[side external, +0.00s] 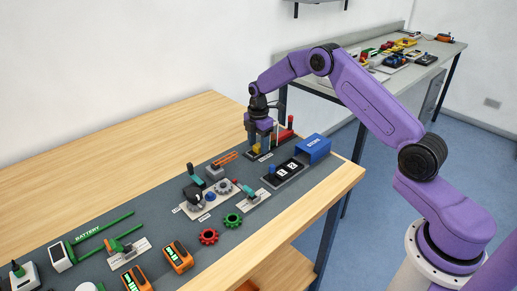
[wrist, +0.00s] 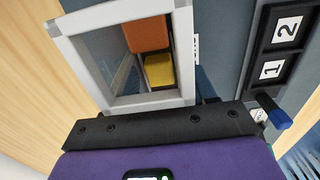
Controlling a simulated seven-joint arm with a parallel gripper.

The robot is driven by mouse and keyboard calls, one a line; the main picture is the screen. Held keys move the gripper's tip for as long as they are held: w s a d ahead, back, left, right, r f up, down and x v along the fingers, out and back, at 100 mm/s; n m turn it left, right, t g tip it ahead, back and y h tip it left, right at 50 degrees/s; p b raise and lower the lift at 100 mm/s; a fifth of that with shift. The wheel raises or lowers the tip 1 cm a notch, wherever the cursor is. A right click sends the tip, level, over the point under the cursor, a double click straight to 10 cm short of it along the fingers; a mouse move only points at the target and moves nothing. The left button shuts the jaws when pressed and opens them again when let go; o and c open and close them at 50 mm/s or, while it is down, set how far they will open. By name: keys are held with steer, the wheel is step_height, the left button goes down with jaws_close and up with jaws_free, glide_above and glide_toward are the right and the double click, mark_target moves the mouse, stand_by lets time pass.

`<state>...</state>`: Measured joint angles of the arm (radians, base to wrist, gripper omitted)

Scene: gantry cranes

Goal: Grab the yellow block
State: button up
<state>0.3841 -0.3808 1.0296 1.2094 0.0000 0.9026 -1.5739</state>
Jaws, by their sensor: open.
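The yellow block (side external: 257,148) stands on a dark base at the far end of the grey mat, directly below my gripper (side external: 261,138). My gripper points down with its fingers apart, low over the block. I cannot tell from the side whether the fingers touch it. In the wrist view the yellow block (wrist: 158,70) shows through a pale rectangular frame (wrist: 82,62), beside an orange-red block (wrist: 147,34). The lower part of the yellow block is partly cut off by the frame's edge. The fingertips are not clearly visible in the wrist view.
A red piece (side external: 284,137) stands just right of the gripper. A blue box (side external: 313,148) and a black panel marked 1 and 2 (side external: 287,169) lie nearer the table's right edge. Bare wood lies behind.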

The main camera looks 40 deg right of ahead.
mark_target(258, 145)
steer(key=c, duration=1)
steer(key=shift+o, duration=0.2)
steer(key=shift+r, duration=3.75)
